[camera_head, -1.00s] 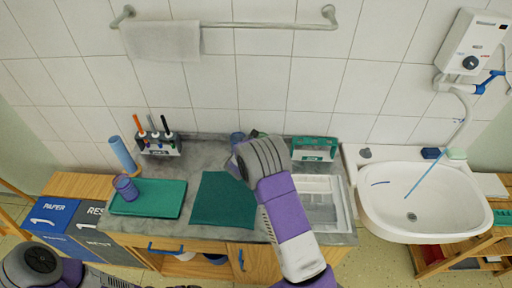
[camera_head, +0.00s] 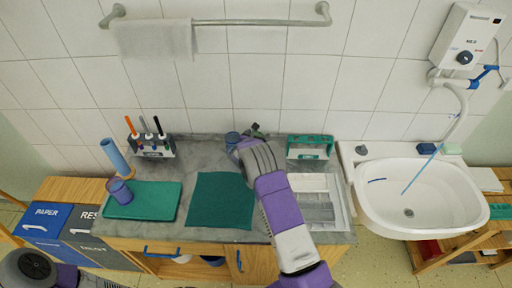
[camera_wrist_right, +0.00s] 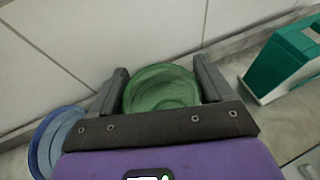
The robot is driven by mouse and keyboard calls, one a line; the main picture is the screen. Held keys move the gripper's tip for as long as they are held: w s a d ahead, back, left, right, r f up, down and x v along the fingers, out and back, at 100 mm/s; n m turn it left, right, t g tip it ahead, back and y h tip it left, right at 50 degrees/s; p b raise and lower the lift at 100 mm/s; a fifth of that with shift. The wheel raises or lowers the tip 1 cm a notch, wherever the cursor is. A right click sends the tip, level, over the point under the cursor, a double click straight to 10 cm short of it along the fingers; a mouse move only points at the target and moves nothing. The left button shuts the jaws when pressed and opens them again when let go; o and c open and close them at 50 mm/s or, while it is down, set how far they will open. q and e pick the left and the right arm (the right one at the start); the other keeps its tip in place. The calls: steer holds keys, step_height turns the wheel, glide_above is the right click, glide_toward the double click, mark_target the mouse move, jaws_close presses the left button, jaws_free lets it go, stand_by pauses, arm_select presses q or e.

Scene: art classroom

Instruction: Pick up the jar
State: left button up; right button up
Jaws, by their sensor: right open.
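A green glass jar (camera_wrist_right: 160,88) stands between the two open fingers of my right gripper (camera_wrist_right: 160,75) in the right wrist view. The fingers are on either side of it; whether they touch it I cannot tell. In the head view the right gripper (camera_head: 255,136) reaches to the back of the counter by the wall and hides most of this jar. A blue jar (camera_wrist_right: 62,140) stands just left of the gripper, also in the head view (camera_head: 232,139). My left gripper is not in view; only part of my left arm shows at the bottom left.
A green-and-white holder (camera_head: 310,147) stands right of the gripper. A sink (camera_head: 425,200) is at the right.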

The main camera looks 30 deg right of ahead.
steer(key=c, duration=0.7)
